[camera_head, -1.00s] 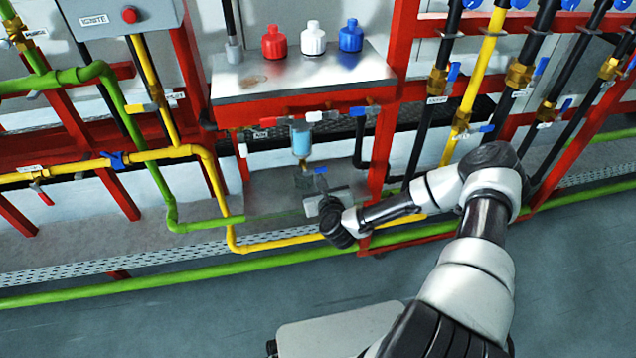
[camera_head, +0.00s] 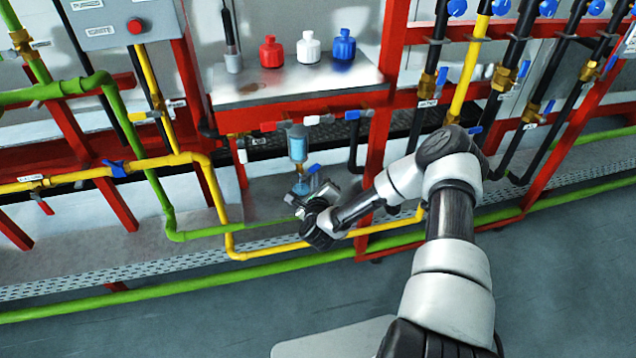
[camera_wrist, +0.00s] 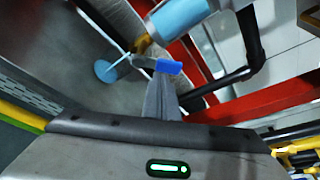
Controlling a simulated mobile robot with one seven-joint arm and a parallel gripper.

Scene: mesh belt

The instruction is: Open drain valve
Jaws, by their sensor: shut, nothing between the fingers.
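The drain valve (camera_wrist: 145,43) is a brass fitting under a light-blue cylinder (camera_head: 297,145), which also shows in the wrist view (camera_wrist: 178,18). Its blue-tipped lever (camera_wrist: 168,66) points toward my gripper; the blue tip (camera_head: 313,168) shows in the head view. My gripper (camera_wrist: 162,92) is shut and empty, its fingertips beside the lever; I cannot tell whether they touch it. In the head view my gripper (camera_head: 303,190) is just below the valve. A thin light-blue stream runs from the valve to a round blue patch (camera_wrist: 105,71).
A metal shelf (camera_head: 240,92) with red, white and blue bottles stands above. A red frame post (camera_head: 378,140) is right of the cylinder. Yellow (camera_head: 285,247) and green (camera_head: 190,235) pipes run low in front. Open floor lies nearer me.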

